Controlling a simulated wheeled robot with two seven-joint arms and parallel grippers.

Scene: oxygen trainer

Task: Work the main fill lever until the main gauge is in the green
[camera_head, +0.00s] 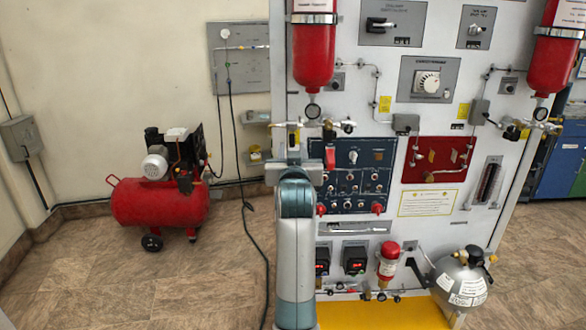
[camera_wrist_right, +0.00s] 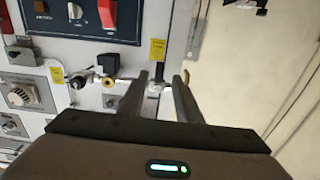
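The trainer panel (camera_head: 350,60) stands in front of me. A small round gauge (camera_head: 312,110) sits under the left red cylinder, its reading too small to make out. A pipe with valve fittings (camera_head: 347,127) runs below it; these fittings also show in the right wrist view (camera_wrist_right: 107,82). I cannot tell which part is the main fill lever. My right gripper (camera_wrist_right: 163,80) is open at the pipe's end, beside the panel edge. A small metal fitting (camera_wrist_right: 154,88) shows between its fingers; contact is unclear. My left gripper is out of view.
A blue switch panel (camera_head: 365,175) with a red handle (camera_head: 330,158) lies just below the pipe. A second red cylinder (camera_head: 555,50) hangs at right. A red compressor (camera_head: 160,200) and a silver tank (camera_head: 460,280) stand on the floor. Floor at left is mostly clear.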

